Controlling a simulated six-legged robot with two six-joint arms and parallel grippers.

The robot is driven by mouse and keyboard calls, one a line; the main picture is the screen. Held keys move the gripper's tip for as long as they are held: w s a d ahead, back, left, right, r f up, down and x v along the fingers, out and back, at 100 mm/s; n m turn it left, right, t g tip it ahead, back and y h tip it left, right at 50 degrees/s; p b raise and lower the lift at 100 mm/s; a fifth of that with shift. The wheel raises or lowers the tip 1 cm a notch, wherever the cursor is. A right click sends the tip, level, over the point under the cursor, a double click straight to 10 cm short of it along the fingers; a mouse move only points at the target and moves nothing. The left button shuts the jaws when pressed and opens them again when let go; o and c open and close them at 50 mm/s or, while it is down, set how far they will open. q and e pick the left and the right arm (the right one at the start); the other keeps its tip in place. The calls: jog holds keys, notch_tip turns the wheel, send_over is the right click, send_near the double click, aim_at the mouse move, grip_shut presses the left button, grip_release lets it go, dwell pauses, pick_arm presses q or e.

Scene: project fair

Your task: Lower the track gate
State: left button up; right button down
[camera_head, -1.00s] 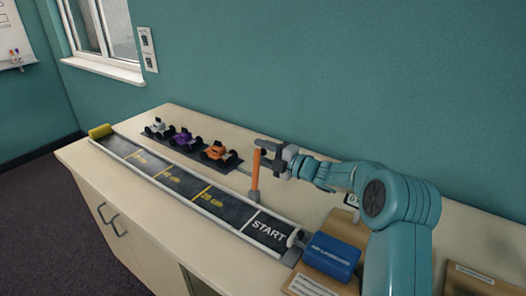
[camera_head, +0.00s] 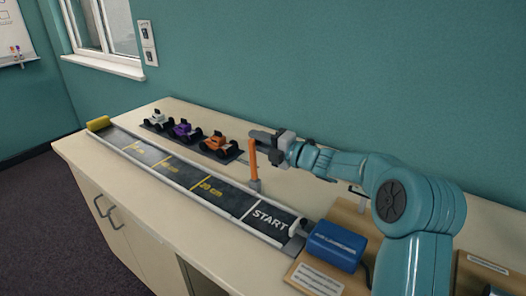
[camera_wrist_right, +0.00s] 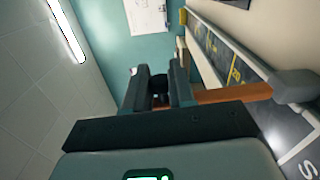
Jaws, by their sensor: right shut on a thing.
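The track gate is an orange bar (camera_head: 253,162) standing nearly upright on a small grey post (camera_head: 255,186) beside the START end of the dark track (camera_head: 172,178). Its top leans very slightly left. My right gripper (camera_head: 265,138) is at the bar's top end, shut on the gate. In the right wrist view the orange bar (camera_wrist_right: 235,94) runs from the grey post to behind one finger of my right gripper (camera_wrist_right: 160,94). The exact grip is hidden by the fingers. My left gripper is not in view.
A white car (camera_head: 157,120), a purple car (camera_head: 184,131) and an orange car (camera_head: 217,144) stand on a dark strip behind the track. A blue box (camera_head: 335,246) sits at the START end. A yellow block (camera_head: 98,124) lies at the far end. The track surface is clear.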

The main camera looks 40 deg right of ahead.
jog(key=shift+s+a+f+n+b, duration=0.1)
jog(key=shift+s+a+n+b, duration=0.15)
jog(key=shift+a+n+b, duration=0.85)
jog(key=shift+s+a+n+b, duration=0.25)
jog(key=shift+a+n+b, duration=0.35)
jog(key=shift+b, duration=1)
jog(key=shift+s+a+f+n+b, duration=0.1)
jog(key=shift+s+a+n+b, duration=0.15)
jog(key=shift+a+n+b, duration=0.85)
jog(key=shift+d+m, duration=0.1)
jog(key=shift+m, duration=0.3)
jog(key=c, duration=1)
grip_release()
jog(key=b+v, duration=0.1)
jog(key=v, duration=1.5)
jog(key=shift+s+d+r, duration=0.1)
